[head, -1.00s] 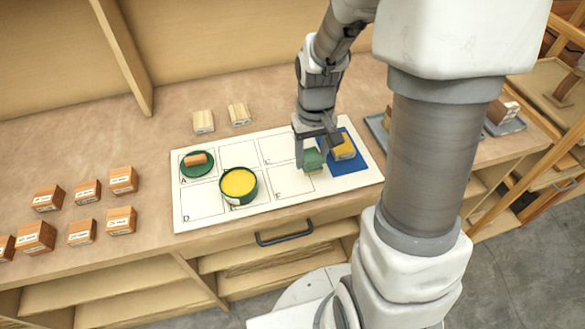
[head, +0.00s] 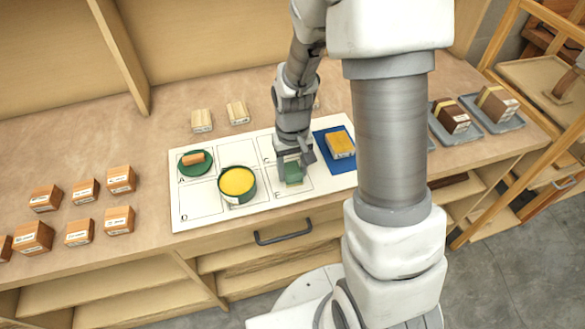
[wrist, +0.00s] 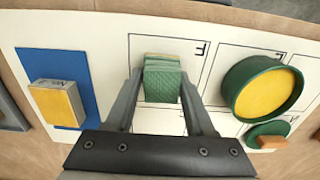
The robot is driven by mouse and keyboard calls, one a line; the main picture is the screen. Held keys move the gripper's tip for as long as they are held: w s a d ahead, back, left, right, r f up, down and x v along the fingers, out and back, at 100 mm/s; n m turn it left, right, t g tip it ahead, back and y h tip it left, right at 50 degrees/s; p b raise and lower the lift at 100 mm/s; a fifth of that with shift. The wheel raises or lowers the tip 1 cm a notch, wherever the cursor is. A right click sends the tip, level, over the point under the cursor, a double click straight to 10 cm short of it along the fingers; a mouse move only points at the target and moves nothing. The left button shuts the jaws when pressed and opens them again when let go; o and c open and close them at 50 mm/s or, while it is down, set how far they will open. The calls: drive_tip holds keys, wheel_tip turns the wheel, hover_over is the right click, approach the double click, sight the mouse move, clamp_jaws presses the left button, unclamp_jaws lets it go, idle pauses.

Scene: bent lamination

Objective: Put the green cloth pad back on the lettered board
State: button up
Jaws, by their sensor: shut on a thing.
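The green cloth pad (head: 293,174) is a small quilted block, held at the lower right part of the white lettered board (head: 205,215). My gripper (head: 294,160) points down and is shut on it. In the wrist view the pad (wrist: 162,85) sits between my two fingers, inside or over an outlined cell beside a letter. I cannot tell whether its underside touches the board (wrist: 110,40). The blue sheet with a yellow-topped block (head: 341,145) lies to the right of the pad. My gripper hides part of the neighbouring cells.
A green tin with yellow contents (head: 237,184) stands left of the pad. A green disc (head: 196,168) with an orange-brown piece on it lies in cell A. Several labelled wooden blocks (head: 85,191) stand left, two pale blocks (head: 237,112) behind, and brown blocks on grey trays (head: 462,135) at right.

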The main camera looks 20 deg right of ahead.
drive_tip(key=o, duration=1.2)
drive_tip(key=shift+f, duration=0.1)
wheel_tip(320, 180, up, 12)
drive_tip(key=p, duration=0.2)
wheel_tip(320, 180, up, 11)
drive_tip(key=t, duration=0.3)
hover_over(292, 167)
drive_tip(key=s, duration=0.7)
drive_tip(key=s+r+t, duration=0.1)
drive_tip(key=s, duration=0.1)
drive_tip(key=s+r, duration=0.1)
drive_tip(key=s, duration=0.2)
drive_tip(key=s+r+t, duration=0.1)
drive_tip(key=s+r, duration=0.1)
drive_tip(key=shift+s+t, duration=0.15)
drive_tip(key=shift+t, duration=0.15)
